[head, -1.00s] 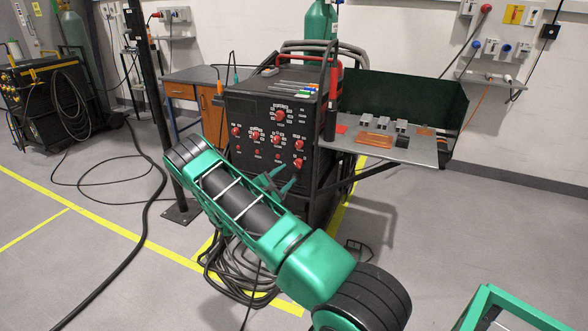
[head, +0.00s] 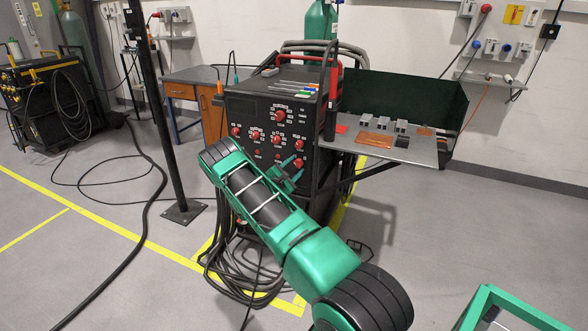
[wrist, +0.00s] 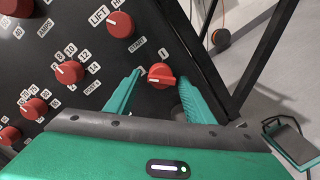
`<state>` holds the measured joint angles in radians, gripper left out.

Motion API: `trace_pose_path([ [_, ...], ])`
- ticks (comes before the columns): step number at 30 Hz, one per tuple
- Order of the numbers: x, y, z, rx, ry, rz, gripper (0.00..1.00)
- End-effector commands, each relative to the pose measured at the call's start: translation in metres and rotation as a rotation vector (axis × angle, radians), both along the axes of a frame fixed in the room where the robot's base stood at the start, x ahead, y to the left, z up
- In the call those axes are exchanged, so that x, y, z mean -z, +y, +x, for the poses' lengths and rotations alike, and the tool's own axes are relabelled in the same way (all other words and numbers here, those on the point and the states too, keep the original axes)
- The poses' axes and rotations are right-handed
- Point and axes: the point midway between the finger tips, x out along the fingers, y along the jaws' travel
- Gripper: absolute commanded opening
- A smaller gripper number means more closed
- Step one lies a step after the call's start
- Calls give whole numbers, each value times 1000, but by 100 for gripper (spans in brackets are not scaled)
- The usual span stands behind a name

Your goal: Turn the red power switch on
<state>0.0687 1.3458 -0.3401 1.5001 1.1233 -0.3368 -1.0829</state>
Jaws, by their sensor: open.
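The red power switch (wrist: 162,76) is a small red rotary knob low on the black welder's front panel. Its grip bar lies roughly level in the wrist view, with a white mark above it. My gripper (wrist: 160,80) is open, one green finger to the left of the knob and one to the right. Gaps show on both sides, and I cannot tell how far the tips are from the panel. In the head view my gripper (head: 290,172) is at the lower right of the welder's panel (head: 246,110), and the arm hides part of the panel's lower area.
Other red knobs (wrist: 66,71) sit left of and above the switch. A side shelf (head: 390,148) with small metal parts juts out right of the welder. Coiled cables (head: 225,275) lie on the floor below, and a pedal (wrist: 293,143) shows at lower right.

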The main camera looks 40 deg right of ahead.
Motion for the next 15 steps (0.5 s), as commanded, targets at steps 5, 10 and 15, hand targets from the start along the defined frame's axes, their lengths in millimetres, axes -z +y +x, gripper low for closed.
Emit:
trace_pose_path([
  [5, 0, -3, 1, -1, -1, 0, 49],
  [10, 0, -3, 1, 0, -1, 0, 46],
  [15, 0, -3, 1, -1, -1, 0, 11],
])
